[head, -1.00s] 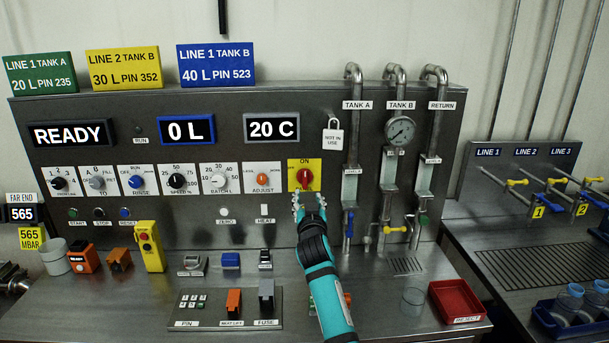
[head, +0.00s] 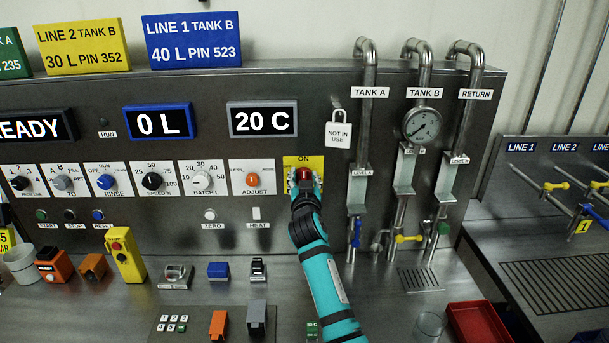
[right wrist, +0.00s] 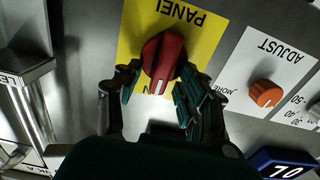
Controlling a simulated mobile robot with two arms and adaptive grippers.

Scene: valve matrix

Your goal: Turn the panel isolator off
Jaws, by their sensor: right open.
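The panel isolator is a red knob (right wrist: 163,58) on a yellow plate (right wrist: 205,35) lettered PANEL, seen upside down in the right wrist view. In the head view the plate (head: 291,162) reads ON at its top, and the knob is mostly hidden behind my gripper. My right gripper (head: 305,182) is at the knob. In the right wrist view its open fingers (right wrist: 155,90) stand on either side of the knob's near part; whether they touch it I cannot tell. My left gripper is not in view.
The orange ADJUST knob (head: 253,180) is just left of the isolator. A white NOT IN USE tag (head: 339,135) and the TANK A pipe (head: 367,120) are to its right. A yellow box with a red button (head: 125,254) stands on the bench. A red tray (head: 480,322) lies at lower right.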

